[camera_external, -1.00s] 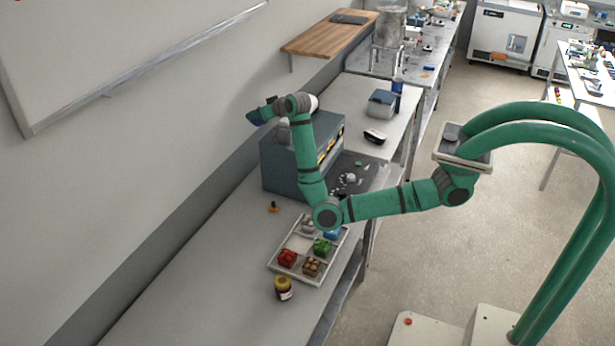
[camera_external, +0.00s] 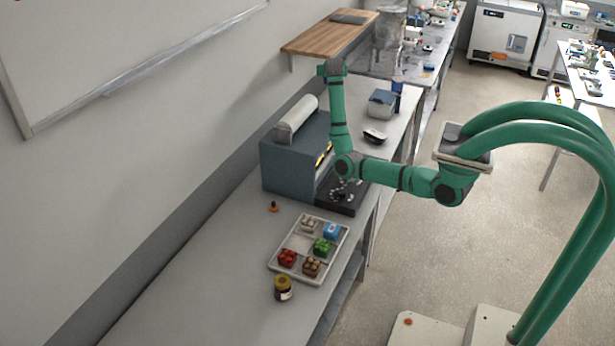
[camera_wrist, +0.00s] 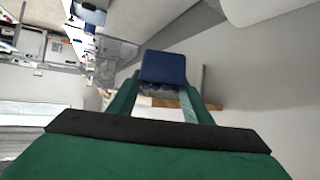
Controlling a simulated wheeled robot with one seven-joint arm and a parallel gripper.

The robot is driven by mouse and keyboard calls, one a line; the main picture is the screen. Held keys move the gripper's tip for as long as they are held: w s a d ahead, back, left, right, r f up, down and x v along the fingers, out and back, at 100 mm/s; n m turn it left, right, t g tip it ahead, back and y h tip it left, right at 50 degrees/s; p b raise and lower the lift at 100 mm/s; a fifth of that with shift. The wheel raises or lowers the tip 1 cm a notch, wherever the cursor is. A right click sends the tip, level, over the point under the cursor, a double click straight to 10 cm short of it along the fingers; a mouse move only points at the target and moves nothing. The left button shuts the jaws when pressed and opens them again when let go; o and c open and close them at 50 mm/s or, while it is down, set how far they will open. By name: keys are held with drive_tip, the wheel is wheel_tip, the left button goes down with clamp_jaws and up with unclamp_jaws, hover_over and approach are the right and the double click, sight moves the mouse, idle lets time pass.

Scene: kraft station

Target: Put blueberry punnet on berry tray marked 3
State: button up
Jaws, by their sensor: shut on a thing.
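The blueberry punnet (camera_wrist: 164,67) is a dark blue box in the wrist view. My gripper (camera_wrist: 164,88) is shut on it, with a green finger on either side. In the external view my raised wrist stands above and behind the grey machine; the punnet and fingers cannot be made out there. The berry tray (camera_external: 275,266) is pale and divided, and lies on the bench well in front of my gripper. It holds red, green, brown, light blue and whitish items, and its middle-left compartment looks empty. No number marks are readable.
A grey machine (camera_external: 285,168) with a pale roll (camera_external: 296,119) on top stands behind the tray. A jar (camera_external: 283,288) stands in front of the tray, and a small orange-topped item (camera_external: 273,207) behind it. A wooden shelf (camera_external: 322,37) juts from the wall.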

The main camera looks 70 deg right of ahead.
drive_tip(key=s+d+m+g+h, duration=0.1)
drive_tip(key=s+d+m+g, duration=0.2)
drive_tip(key=s+d, duration=0.85)
drive_tip(key=m+g, duration=0.2)
hover_over(375, 134)
drive_tip(key=f, duration=0.2)
wheel_tip(375, 134, down, 29)
drive_tip(key=shift+s+r, duration=0.1)
drive_tip(key=shift+s, duration=0.05)
drive_tip(key=shift+f, duration=2.05)
drive_tip(key=shift+f, duration=0.15)
drive_tip(key=o, duration=1.1)
drive_tip(key=shift+a, duration=0.1)
